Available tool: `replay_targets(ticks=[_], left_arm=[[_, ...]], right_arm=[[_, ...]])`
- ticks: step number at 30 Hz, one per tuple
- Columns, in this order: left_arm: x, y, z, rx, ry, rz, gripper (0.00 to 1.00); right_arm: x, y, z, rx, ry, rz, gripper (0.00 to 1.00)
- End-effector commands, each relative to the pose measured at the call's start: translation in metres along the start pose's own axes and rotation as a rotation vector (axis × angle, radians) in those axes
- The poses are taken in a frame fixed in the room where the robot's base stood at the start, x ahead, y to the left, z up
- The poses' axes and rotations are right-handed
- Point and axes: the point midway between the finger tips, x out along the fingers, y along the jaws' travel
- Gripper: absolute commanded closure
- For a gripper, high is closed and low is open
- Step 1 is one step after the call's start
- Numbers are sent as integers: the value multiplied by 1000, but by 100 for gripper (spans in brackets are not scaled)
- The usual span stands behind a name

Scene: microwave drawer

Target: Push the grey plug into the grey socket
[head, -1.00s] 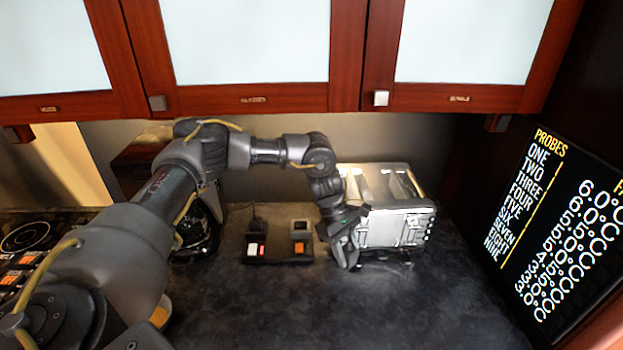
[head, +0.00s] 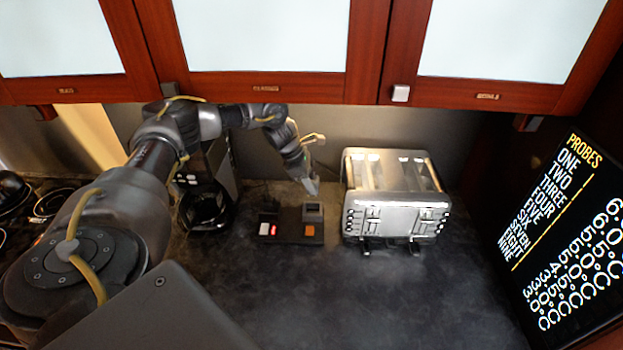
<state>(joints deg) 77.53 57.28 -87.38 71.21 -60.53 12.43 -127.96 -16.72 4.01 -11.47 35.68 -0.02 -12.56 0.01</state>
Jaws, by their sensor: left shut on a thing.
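A black power strip (head: 290,238) lies on the dark counter near the back wall. The grey socket (head: 313,211) stands raised at its right end, above an orange switch. My left gripper (head: 312,187) points down just above and behind this socket. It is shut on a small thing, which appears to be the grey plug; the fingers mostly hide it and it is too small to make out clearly. I cannot tell whether it touches the socket. My right gripper is not in view.
A silver toaster (head: 395,212) stands close on the right of the strip. A dark coffee maker (head: 207,195) stands on its left. Wall cabinets (head: 262,94) overhang the back. The counter in front is clear. A black probe board (head: 570,235) is at the right.

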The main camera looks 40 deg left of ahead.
Motion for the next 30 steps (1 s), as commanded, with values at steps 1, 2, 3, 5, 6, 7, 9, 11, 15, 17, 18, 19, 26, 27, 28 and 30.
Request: replay_targets(ticks=[1,2,3,5,6,7,9,11,15,17,18,19,26,27,28,30], left_arm=[[-7,3,4,0,-9,9,95],[-7,4,4,0,-9,9,95],[-8,4,5,0,-10,10,95],[-9,4,5,0,-10,10,95],[-9,4,5,0,-11,11,95],[-9,4,4,0,-11,11,95],[-9,4,4,0,-11,12,95],[-8,4,3,-1,-11,12,95],[-3,4,0,-2,-11,12,95],[1,4,-2,-2,-10,11,95],[4,3,-4,-2,-9,10,95],[7,3,-6,-2,-8,9,95],[30,2,-16,-1,-7,6,95],[34,2,-18,-1,-6,6,95],[36,2,-19,-1,-6,5,95],[41,1,-22,-2,-5,5,95]], right_arm=[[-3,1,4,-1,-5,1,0],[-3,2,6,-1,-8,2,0],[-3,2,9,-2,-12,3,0],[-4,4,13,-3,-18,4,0],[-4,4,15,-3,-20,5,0],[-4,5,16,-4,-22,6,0],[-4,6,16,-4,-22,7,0],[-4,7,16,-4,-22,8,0],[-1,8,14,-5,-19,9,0],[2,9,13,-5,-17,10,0],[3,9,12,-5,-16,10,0],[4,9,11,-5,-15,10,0],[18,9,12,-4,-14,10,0],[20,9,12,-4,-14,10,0],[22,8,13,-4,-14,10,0],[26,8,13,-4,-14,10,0]])
